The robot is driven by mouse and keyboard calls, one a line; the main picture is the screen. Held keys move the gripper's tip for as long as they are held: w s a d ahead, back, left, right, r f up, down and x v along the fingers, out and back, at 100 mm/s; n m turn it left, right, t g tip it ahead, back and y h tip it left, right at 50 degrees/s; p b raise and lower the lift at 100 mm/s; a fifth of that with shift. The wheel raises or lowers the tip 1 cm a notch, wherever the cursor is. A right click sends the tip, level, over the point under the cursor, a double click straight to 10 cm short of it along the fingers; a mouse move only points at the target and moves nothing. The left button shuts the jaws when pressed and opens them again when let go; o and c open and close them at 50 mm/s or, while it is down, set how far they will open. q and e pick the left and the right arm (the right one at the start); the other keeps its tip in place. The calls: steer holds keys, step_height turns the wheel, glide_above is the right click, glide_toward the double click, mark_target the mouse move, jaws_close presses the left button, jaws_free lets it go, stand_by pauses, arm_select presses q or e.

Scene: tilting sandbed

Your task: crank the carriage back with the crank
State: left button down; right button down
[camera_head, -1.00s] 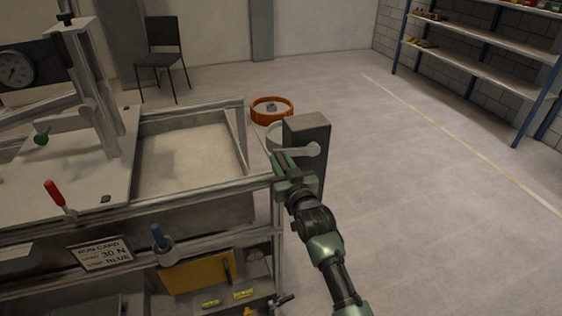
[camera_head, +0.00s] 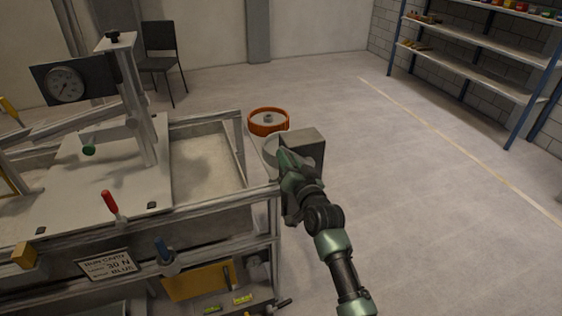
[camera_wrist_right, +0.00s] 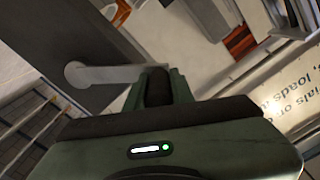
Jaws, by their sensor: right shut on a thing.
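The carriage (camera_head: 85,185) is a pale plate with an upright post and a dial gauge (camera_head: 66,84), lying across the sandbed frame. Bare sand (camera_head: 205,165) shows to its right. The crank is at the frame's right end, by a grey box (camera_head: 308,146). In the right wrist view, its grey crank arm (camera_wrist_right: 110,74) runs from a round hub to my fingers. My right gripper (camera_head: 290,165) is shut on the dark crank handle (camera_wrist_right: 157,88), which also shows between the fingers (camera_wrist_right: 157,96). In the head view the gripper hides the handle. My left gripper is out of view.
An orange ring-shaped object (camera_head: 268,121) lies on the floor behind the crank. Floor to the right is clear.

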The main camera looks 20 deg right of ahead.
steer(key=d+r+m+p, duration=0.3)
steer(key=d+r+m, duration=0.1)
steer(key=d+m, duration=0.3)
steer(key=shift+w+d+r+m, duration=0.25)
steer(key=shift+d+m, duration=0.15)
steer(key=shift+m, duration=0.3)
steer(key=c, duration=1.2)
jaws_free()
steer(key=shift+s+f, duration=0.1)
steer(key=shift+f, duration=0.1)
